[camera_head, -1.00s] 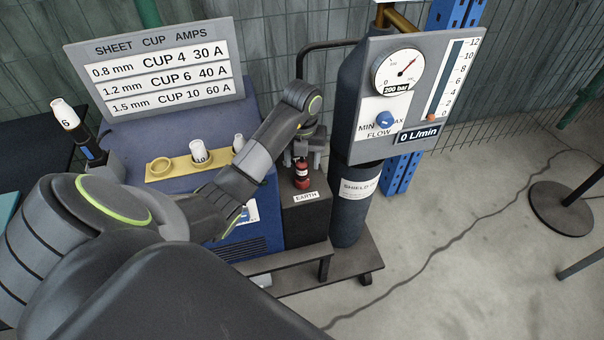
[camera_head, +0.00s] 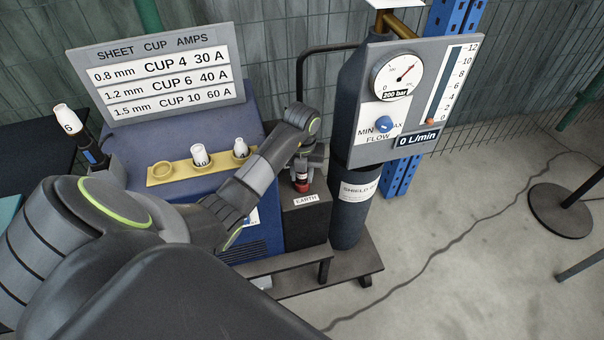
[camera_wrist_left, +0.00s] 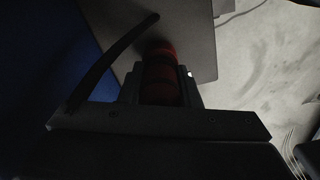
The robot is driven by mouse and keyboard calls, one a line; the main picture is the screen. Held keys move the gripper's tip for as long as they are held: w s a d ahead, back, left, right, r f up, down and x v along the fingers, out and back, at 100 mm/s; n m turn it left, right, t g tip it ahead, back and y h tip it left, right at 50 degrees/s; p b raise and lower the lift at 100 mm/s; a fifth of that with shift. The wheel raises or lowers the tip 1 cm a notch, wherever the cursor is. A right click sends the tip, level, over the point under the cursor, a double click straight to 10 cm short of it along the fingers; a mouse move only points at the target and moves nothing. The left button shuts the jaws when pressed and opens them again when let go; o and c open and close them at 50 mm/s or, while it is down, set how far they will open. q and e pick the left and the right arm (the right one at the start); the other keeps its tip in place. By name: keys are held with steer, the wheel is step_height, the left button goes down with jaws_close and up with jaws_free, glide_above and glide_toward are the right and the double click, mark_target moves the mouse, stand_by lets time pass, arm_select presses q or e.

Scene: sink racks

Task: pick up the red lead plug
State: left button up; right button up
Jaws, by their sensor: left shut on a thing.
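The red lead plug (camera_head: 301,184) stands upright on top of the dark box labelled EARTH (camera_head: 306,222), in the middle of the head view. My left gripper (camera_head: 303,172) has come down over it from above and is shut on it. In the left wrist view the plug (camera_wrist_left: 160,88) shows red with dark bands between the two fingers (camera_wrist_left: 160,94). A dark lead (camera_wrist_left: 112,62) curves beside it. The plug's upper part is hidden by the gripper in the head view. My right gripper is not in view.
A blue machine (camera_head: 256,240) with a yellow cup rack (camera_head: 180,171) holding white cups stands left of the box. A dark gas cylinder (camera_head: 348,215) with a gauge panel (camera_head: 420,90) stands close on the right. Open floor (camera_head: 460,260) lies farther right.

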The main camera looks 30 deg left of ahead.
arm_select(q)
steer(key=shift+r, duration=0.15)
steer(key=shift+w+r, duration=0.1)
steer(key=shift+r, duration=0.2)
step_height(320, 180, up, 3)
steer(key=shift+r+b, duration=0.1)
steer(key=shift+b, duration=0.2)
step_height(320, 180, up, 5)
steer(key=p, duration=0.3)
step_height(320, 180, up, 8)
steer(key=p, duration=0.8)
steer(key=shift+r+p, duration=0.2)
steer(key=shift+p, duration=0.15)
steer(key=shift+f, duration=0.1)
